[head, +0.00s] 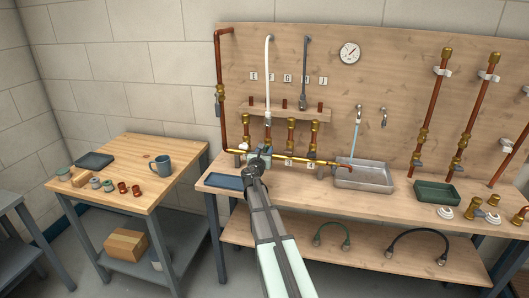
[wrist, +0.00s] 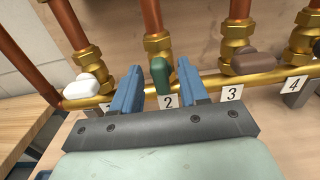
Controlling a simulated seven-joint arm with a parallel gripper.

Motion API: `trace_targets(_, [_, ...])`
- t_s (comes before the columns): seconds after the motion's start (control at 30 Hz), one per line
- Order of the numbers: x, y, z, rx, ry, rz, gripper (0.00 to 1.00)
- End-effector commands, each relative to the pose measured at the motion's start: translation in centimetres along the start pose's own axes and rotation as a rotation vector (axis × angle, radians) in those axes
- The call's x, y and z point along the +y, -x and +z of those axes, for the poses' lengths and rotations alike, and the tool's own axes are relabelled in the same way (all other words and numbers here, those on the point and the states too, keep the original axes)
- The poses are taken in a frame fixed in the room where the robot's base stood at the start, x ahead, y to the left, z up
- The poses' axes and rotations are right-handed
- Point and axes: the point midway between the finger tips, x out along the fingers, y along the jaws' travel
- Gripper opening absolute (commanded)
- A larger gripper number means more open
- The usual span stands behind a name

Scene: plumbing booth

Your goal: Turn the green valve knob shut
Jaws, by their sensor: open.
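The green valve knob (wrist: 161,76) shows in the wrist view, above the label with the number 2, on a brass valve of the brass manifold pipe (wrist: 200,84). My gripper (wrist: 157,82) is open, with one blue finger to the left of the green knob and the other to its right. I cannot tell whether either finger touches it. In the head view my gripper (head: 257,158) is at the manifold (head: 300,159) over the workbench, and my arm and gripper hide the green knob there.
A white knob (wrist: 83,86) is to the left and a brown knob (wrist: 250,64) to the right, above label 3 (wrist: 231,94). Label 4 (wrist: 295,84) is further right. A blue tray (head: 224,181) and a metal sink (head: 364,177) flank the manifold area. Copper risers stand behind.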

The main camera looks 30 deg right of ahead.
Motion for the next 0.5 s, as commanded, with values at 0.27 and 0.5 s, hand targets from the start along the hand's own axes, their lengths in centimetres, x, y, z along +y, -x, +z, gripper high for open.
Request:
trace_targets(0.27, [-0.02, 0.03, 0.0, 0.0, 0.0, 0.0, 0.31])
trace_targets(0.5, [-0.02, 0.0, 0.0, 0.0, 0.0, -0.001, 0.08])
